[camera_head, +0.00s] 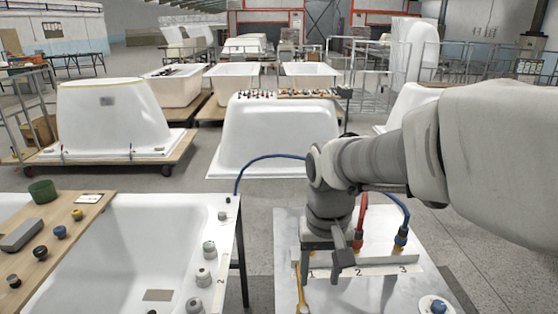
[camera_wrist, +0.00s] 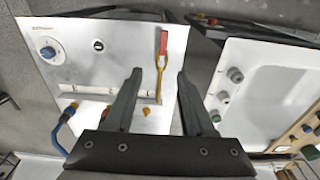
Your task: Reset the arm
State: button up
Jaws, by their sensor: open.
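My gripper (camera_head: 328,258) hangs at the end of my arm over the metal panel (camera_head: 288,225) that carries the numbers 1, 2 and 3. Red and blue hoses with fittings (camera_head: 401,238) stand beside the gripper in the head view. Part of the panel is hidden behind my arm.
A white bathtub (camera_head: 150,235) with grey knobs on its rim is to the left. A wooden board (camera_head: 60,240) across it holds a green cup (camera_head: 42,191) and several small parts. An upturned shell (camera_head: 275,140) stands behind the panel. Grey floor is clear between them.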

jog(key=s+d+r+t, duration=0.4)
jog(key=s+d+r, duration=0.1)
jog(key=s, duration=0.5)
jog(key=shift+s+d+r+t, duration=0.2)
jog(key=shift+r+t, duration=0.2)
jog(key=shift+r, duration=0.2)
